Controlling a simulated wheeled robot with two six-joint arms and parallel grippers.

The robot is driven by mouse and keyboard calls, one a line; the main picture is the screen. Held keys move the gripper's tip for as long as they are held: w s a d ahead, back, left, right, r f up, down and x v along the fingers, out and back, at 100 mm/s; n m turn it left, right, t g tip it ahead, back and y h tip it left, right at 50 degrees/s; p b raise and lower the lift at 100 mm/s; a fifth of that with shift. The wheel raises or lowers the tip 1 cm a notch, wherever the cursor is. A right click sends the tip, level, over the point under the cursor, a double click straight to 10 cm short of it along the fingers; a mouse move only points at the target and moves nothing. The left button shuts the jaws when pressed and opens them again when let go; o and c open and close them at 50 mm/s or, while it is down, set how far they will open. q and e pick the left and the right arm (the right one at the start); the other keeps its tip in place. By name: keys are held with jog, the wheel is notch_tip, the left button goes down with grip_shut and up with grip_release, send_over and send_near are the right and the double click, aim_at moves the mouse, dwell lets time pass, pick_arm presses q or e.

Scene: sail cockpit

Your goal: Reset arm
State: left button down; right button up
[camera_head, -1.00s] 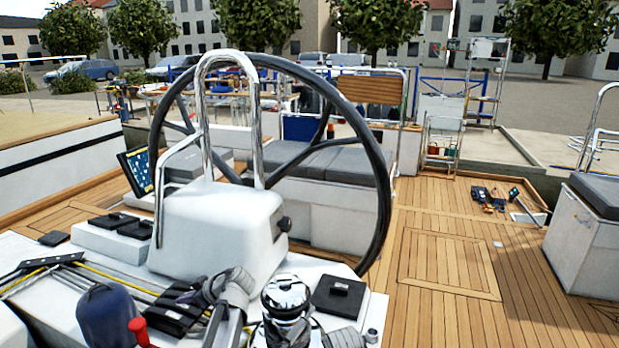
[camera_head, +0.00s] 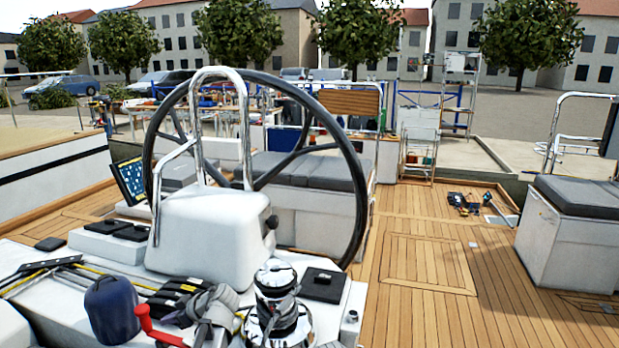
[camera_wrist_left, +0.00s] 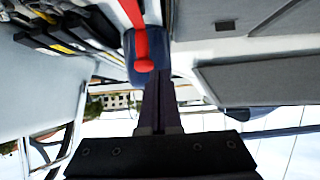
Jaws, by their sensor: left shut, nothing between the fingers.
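My left gripper (camera_wrist_left: 160,108) shows in the left wrist view, with its dark fingers closed together and nothing between them. A red handle (camera_wrist_left: 143,50) and a dark blue rounded object (camera_wrist_left: 131,58) lie beyond its fingertips; I cannot tell how far. I cannot pick out a gripper in the head view. There, a dark blue pouch (camera_head: 112,308) and a red handle (camera_head: 150,325) sit at the lower left on the white console. My right gripper is in neither view.
A large steering wheel (camera_head: 361,200) stands around a white pedestal (camera_head: 205,230). A chrome winch (camera_head: 277,290) and grey straps (camera_head: 212,312) are near the front. Wooden deck (camera_head: 425,262) is open at right, with small tools (camera_head: 463,203) and a cushioned bench (camera_head: 570,235).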

pick_arm(q)
jog(key=s+d+f+m+g+h+p, duration=0.1)
jog(key=s+d+m+h+p, duration=0.1)
jog(key=s+d+m, duration=0.4)
jog(key=s+d+f+m+g+h+p, duration=0.1)
jog(key=s+d+m+h, duration=0.3)
jog(key=d, duration=1)
jog(key=s+d+f+m+g+h+p, duration=0.1)
jog(key=s+d+m+h+p, duration=0.2)
jog(key=s+d+m, duration=0.5)
jog(key=s+d, duration=0.2)
jog(key=d, duration=0.1)
jog(key=shift+s+f+h, duration=0.15)
jog(key=shift+s+h, duration=0.15)
jog(key=shift+s, duration=0.05)
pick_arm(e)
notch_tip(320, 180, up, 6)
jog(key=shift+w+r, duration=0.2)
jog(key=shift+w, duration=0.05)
pick_arm(q)
jog(key=shift+d, duration=0.1)
